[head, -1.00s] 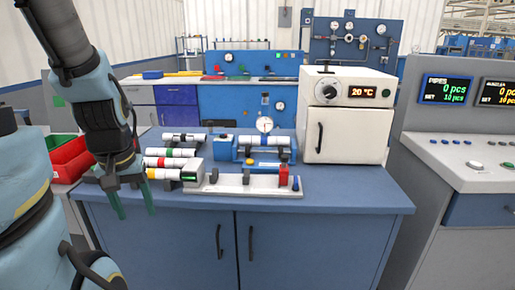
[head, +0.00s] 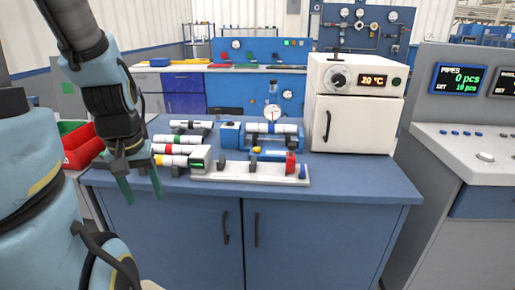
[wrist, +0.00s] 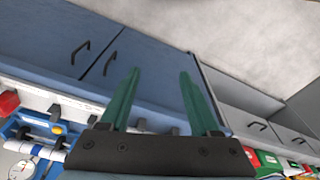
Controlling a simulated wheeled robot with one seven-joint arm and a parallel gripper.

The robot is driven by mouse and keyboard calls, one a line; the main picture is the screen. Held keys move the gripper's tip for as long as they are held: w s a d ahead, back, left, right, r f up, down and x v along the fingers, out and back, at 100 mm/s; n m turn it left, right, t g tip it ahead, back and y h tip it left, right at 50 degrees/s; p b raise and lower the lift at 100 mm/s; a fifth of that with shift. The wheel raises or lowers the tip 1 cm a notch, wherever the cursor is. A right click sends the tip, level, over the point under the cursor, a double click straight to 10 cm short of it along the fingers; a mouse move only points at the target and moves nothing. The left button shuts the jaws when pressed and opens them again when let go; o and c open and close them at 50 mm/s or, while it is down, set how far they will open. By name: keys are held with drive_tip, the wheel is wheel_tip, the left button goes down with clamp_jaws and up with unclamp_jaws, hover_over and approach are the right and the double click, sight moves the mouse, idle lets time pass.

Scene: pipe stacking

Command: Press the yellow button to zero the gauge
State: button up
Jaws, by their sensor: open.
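The yellow button (head: 256,149) is a small spot on the front of the blue fixture (head: 231,134) on the bench. It also shows in the wrist view (wrist: 57,129), at the lower left. The round white gauge (head: 271,114) stands upright above the fixture, and part of it shows in the wrist view (wrist: 22,169). My gripper (head: 143,197) is open and empty, its green fingers pointing down at the bench's front left, well left of the button. In the wrist view the fingers (wrist: 160,72) are apart with nothing between them.
Banded pipes (head: 176,149) lie on racks between my gripper and the fixture. A white base (head: 235,174) with a red block (head: 291,163) lies in front of the fixture. A white oven (head: 352,105) stands to the right. Red and green bins (head: 80,145) are at left. The bench's front right is clear.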

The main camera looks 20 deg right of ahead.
clamp_jaws()
idle(0.5)
idle(1.3)
